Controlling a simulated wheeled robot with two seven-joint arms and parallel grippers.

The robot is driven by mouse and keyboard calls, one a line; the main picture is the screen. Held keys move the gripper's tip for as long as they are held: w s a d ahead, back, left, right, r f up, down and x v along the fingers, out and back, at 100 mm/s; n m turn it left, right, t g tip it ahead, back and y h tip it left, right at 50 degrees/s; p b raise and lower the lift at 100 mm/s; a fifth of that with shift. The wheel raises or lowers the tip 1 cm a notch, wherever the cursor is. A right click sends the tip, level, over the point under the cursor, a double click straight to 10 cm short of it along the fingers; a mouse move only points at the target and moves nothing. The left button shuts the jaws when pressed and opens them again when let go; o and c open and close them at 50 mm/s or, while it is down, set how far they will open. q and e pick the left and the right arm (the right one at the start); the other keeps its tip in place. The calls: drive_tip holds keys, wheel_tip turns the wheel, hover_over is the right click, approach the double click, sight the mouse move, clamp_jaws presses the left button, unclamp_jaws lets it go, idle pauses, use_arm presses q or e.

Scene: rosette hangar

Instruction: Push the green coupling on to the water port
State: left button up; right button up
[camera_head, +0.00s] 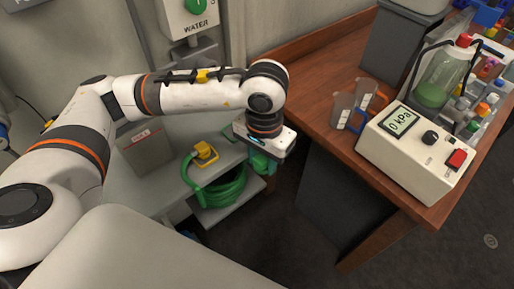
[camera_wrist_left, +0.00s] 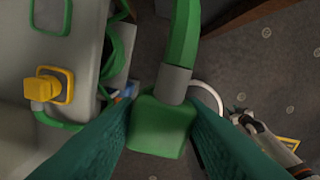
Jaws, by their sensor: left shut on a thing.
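My left gripper (camera_head: 262,162) is low beside the table, left of the wooden bench. In the left wrist view its two teal fingers (camera_wrist_left: 160,135) are shut on the green coupling (camera_wrist_left: 162,128), a blocky green piece with a grey collar (camera_wrist_left: 174,84) and green hose (camera_wrist_left: 185,35) running from it. In the head view the coupling cannot be made out clearly at the fingers. The water port (camera_head: 197,5) is a green round fitting on a pale panel marked WATER, at the top edge, well above and apart from the gripper.
The wooden bench (camera_head: 315,60) at right bears a 0 kPa meter box (camera_head: 415,150), cups (camera_head: 342,108) and bottles. A grey box (camera_head: 141,150) stands below the panel.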

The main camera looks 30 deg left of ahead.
use_arm(q)
drive_tip(key=w+d+r+m, duration=0.3)
drive_tip(key=d+r+m, duration=0.3)
drive_tip(key=d+r, duration=0.2)
drive_tip(key=shift+d, duration=1.2)
drive_tip(key=shift+w+m, duration=0.15)
drive_tip(key=shift+m, duration=0.15)
drive_tip(key=w+d+f+m, duration=0.4)
drive_tip(key=f, duration=0.1)
drive_tip(key=s+a+r+n, duration=0.6)
drive_tip(key=a+r+n, duration=0.1)
drive_tip(key=r, duration=0.3)
drive_tip(key=shift+a+n, duration=0.3)
drive_tip(key=shift+a, duration=0.25)
